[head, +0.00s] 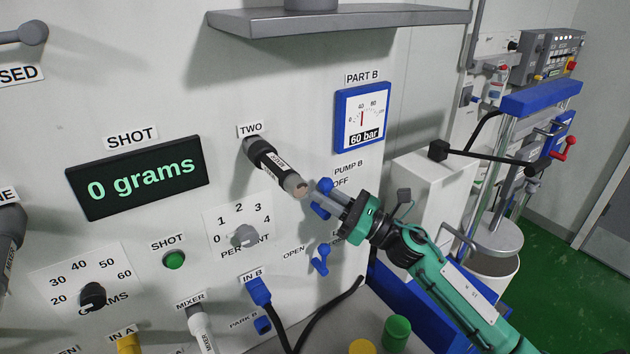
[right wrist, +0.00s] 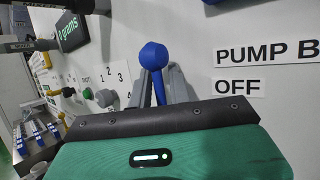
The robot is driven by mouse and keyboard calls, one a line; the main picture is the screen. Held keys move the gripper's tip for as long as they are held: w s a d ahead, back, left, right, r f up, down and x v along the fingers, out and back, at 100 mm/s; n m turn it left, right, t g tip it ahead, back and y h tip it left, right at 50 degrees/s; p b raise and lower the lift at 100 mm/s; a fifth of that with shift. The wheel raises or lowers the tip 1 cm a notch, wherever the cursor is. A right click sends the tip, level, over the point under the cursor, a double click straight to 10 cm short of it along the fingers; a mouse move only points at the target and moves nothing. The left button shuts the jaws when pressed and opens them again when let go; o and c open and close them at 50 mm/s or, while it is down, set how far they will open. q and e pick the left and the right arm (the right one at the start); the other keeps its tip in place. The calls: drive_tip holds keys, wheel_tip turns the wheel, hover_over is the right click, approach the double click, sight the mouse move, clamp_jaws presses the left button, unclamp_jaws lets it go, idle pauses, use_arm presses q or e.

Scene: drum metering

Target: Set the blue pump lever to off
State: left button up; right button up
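The blue pump lever (head: 323,187) is on the white panel under the PUMP B and OFF labels, its knob up near OFF. My right gripper (head: 331,199) is at the lever, its fingers pointing at the panel and partly covering it. In the right wrist view the blue lever knob (right wrist: 153,56) and stem stand between the two grey fingers (right wrist: 157,88). I cannot tell whether the fingers press on the stem. The lever's base is partly hidden. My left gripper is not in view.
A black handle with a pale end (head: 273,163) sticks out under TWO, close to my right gripper. A second blue lever (head: 320,260) sits below, beside OPEN. A blue connector with a black hose (head: 259,291) is lower left. A grey shelf (head: 340,21) juts out above. The gauge (head: 362,118) reads 60 bar.

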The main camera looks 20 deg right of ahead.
drive_tip(key=shift+a+r, duration=0.1)
clamp_jaws()
